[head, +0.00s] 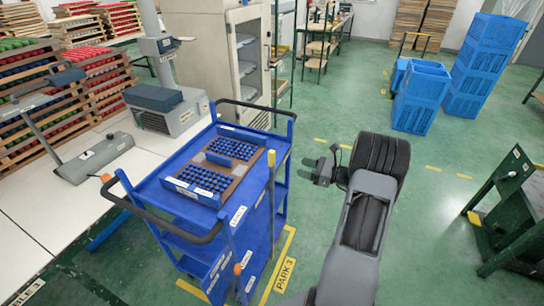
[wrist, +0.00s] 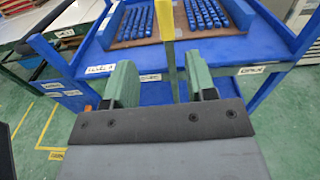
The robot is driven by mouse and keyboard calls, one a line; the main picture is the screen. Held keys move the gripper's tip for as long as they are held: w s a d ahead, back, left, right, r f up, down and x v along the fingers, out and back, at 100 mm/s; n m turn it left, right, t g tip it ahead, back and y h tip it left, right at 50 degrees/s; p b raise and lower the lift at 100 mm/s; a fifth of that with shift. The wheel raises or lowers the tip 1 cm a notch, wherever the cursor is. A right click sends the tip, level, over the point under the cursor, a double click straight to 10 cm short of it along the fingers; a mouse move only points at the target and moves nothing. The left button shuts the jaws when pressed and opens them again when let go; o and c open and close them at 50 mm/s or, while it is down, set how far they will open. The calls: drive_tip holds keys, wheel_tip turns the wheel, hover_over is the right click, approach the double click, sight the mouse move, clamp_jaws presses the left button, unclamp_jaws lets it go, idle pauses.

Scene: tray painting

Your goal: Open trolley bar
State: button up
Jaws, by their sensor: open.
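The blue trolley (head: 165,195) stands beside the white bench, with a tray (head: 215,205) of small dark blue pieces on its top. An upright bar with a yellow upper part (head: 271,165) stands at the trolley's right side. In the wrist view the yellow bar (wrist: 165,20) rises ahead, in line with the gap between my fingers. A white label (wrist: 252,70) that seems to read OPEN is right of it, and another label (wrist: 101,70) is left. My gripper (head: 311,170) is open, right of the bar and apart from it; its fingers also show in the wrist view (wrist: 160,85).
The white bench (head: 25,230) with a grey machine (head: 170,112) lies left of the trolley. Blue crates (head: 420,95) stand at the back right, and a dark green frame (head: 510,215) at the right. Green floor around my arm is mostly free, with yellow PARK 3 marking.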

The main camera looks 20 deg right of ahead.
sight(272, 157)
drive_tip(key=p+x, duration=0.1)
drive_tip(key=x, duration=0.3)
drive_tip(key=p+x, duration=0.1)
drive_tip(key=x, duration=0.3)
drive_tip(key=p+x, duration=0.1)
drive_tip(key=x, duration=0.4)
drive_tip(key=shift+w+d, duration=0.2)
drive_tip(key=shift+w, duration=0.2)
clamp_jaws()
